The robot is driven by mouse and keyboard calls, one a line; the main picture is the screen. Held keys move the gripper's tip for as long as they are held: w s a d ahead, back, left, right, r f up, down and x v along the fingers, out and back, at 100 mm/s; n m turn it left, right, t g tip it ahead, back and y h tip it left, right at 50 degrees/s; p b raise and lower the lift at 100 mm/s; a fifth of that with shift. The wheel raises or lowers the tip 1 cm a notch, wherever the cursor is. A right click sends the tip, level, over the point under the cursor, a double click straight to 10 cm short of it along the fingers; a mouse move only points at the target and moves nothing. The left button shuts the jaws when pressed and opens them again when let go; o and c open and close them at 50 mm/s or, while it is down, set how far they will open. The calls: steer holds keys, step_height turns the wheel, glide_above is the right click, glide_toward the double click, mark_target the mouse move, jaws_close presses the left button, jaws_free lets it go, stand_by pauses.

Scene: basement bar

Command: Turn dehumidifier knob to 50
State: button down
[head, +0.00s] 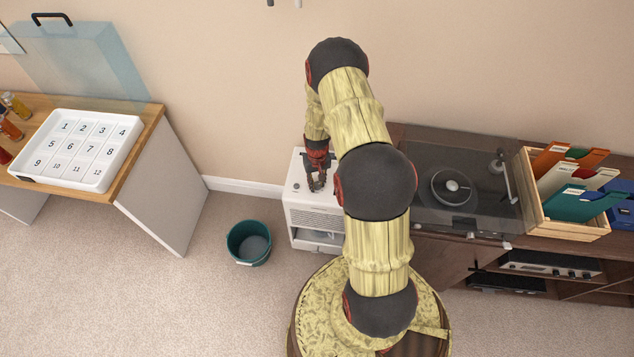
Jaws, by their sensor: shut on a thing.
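The white dehumidifier (313,218) stands on the carpet against the wall, between the wooden counter and the dark cabinet. It has a slatted front with a dark opening below. My gripper (317,188) points down at its top, near the front, and its fingers look close together. The knob is hidden or too small to make out under the fingers, and no number marks can be read. My arm covers the right side of the dehumidifier.
A teal bucket (249,243) stands left of the dehumidifier. A wooden counter (148,122) with a numbered white tray (128,158) is at left. A dark cabinet at right bears a turntable (425,205) and a crate of records (562,230). Carpet is free at front left.

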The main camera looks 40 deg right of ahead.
mark_target(317, 184)
steer(key=shift+w+r+n, duration=0.1)
steer(key=shift+n, duration=0.6)
steer(key=c, duration=1.5)
jaws_free()
steer(key=shift+c, duration=0.2)
step_height(317, 184, up, 12)
